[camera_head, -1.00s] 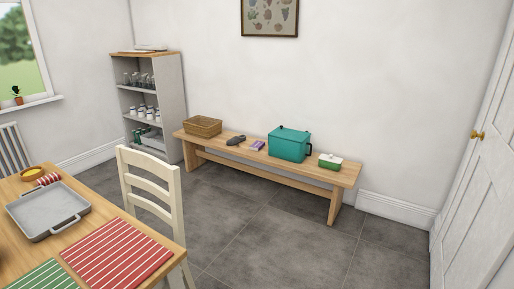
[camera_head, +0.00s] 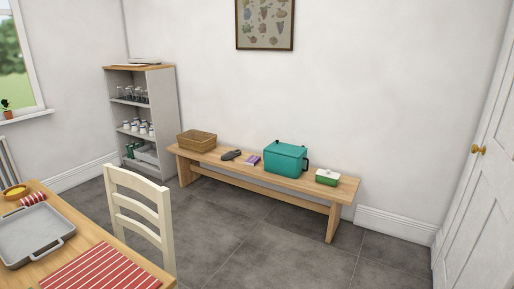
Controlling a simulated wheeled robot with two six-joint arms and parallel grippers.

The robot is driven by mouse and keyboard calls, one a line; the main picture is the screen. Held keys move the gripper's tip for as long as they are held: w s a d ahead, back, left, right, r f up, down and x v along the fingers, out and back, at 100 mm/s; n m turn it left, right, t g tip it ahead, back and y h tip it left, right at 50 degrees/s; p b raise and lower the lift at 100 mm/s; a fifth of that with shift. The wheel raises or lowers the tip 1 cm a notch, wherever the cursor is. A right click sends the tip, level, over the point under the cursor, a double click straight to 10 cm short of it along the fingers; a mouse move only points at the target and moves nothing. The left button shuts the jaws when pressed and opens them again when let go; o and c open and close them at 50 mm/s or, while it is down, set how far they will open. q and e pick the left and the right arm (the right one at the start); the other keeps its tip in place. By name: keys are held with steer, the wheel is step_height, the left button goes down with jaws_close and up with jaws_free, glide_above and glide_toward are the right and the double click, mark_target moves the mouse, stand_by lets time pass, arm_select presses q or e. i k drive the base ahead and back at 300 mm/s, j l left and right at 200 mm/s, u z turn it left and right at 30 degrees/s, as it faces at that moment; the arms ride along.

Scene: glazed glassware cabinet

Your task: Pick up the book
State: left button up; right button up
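A small purple item (camera_head: 253,160), which looks like a book, lies flat on the wooden bench (camera_head: 222,160) against the back wall. It sits between a dark grey object (camera_head: 231,155) and a teal lidded box (camera_head: 286,157). It is small in the view, so its cover cannot be read. Neither of my grippers shows in the head view.
A wicker basket (camera_head: 197,141) and a green dish with a white lid (camera_head: 327,177) also stand on the bench. A cream chair (camera_head: 140,214) and a table with a grey tray (camera_head: 32,236) stand at front left. The tiled floor before the bench is clear.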

mark_target(253, 160)
steer(key=i+l+z, duration=0.3)
steer(key=i, duration=0.65)
steer(key=i+j+z, duration=0.15)
steer(key=i+z, duration=0.15)
steer(key=i, duration=0.6)
steer(key=i+j+u, duration=0.2)
steer(key=i, duration=0.55)
steer(key=i+u, duration=0.2)
steer(key=i, duration=0.55)
